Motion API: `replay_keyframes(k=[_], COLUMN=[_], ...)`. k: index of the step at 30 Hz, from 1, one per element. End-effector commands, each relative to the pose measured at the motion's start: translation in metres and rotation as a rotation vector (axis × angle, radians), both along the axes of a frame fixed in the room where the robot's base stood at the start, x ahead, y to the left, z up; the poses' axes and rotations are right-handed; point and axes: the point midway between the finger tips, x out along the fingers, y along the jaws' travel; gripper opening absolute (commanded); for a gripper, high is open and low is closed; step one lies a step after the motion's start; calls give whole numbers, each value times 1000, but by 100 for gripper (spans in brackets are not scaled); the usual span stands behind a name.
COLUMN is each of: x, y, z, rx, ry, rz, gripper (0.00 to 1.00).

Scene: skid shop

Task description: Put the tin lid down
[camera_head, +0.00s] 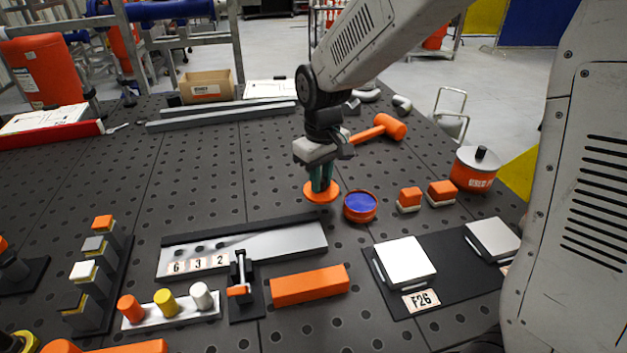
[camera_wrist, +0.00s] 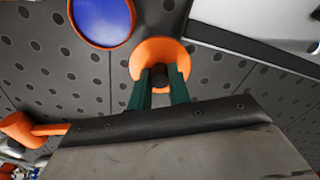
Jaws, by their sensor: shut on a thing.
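The tin lid (camera_head: 321,196) is an orange disc below my gripper (camera_head: 321,183), just left of the open tin (camera_head: 360,206). My gripper's green fingers are shut on the lid's dark knob. In the wrist view the orange lid (camera_wrist: 150,52) shows around the dark knob between my fingertips (camera_wrist: 160,80). The tin is orange with a blue inside, and it also shows in the wrist view (camera_wrist: 132,36). The lid is beside the tin, not over it. I cannot tell whether the lid touches the table or hangs slightly above it.
An orange mallet (camera_head: 388,128) lies behind. Two orange-topped blocks (camera_head: 410,198) and an orange pot (camera_head: 474,170) stand to the right. A grey sloped plate (camera_head: 290,246) and an orange bar (camera_head: 310,286) lie in front. The perforated table (camera_head: 230,190) is clear left of the lid.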

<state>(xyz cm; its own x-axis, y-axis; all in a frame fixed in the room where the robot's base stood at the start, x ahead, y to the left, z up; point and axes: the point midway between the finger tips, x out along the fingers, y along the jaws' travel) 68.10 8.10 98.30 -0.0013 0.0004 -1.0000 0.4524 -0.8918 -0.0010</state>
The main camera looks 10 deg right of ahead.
Motion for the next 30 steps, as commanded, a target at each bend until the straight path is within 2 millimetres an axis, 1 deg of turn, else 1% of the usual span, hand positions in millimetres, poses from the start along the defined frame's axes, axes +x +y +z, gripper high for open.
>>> replay_keyframes(k=[1,3,6,8,11,14,17,19,26,30], x=[13,27,40,45,47,46,46,46,46,46], y=[2,3,5,5,6,6,5,5,6,5], z=[-2,-3,-4,-4,-7,-18,-33,-39,-39,-43], rx=[0,0,0,0,0,0,-1,0,0,0], ry=[1,0,0,-1,0,3,4,1,-1,1], rz=[0,0,0,0,0,1,1,1,1,1], gripper=[0,0,0,0,0,0,0,0,0,0])
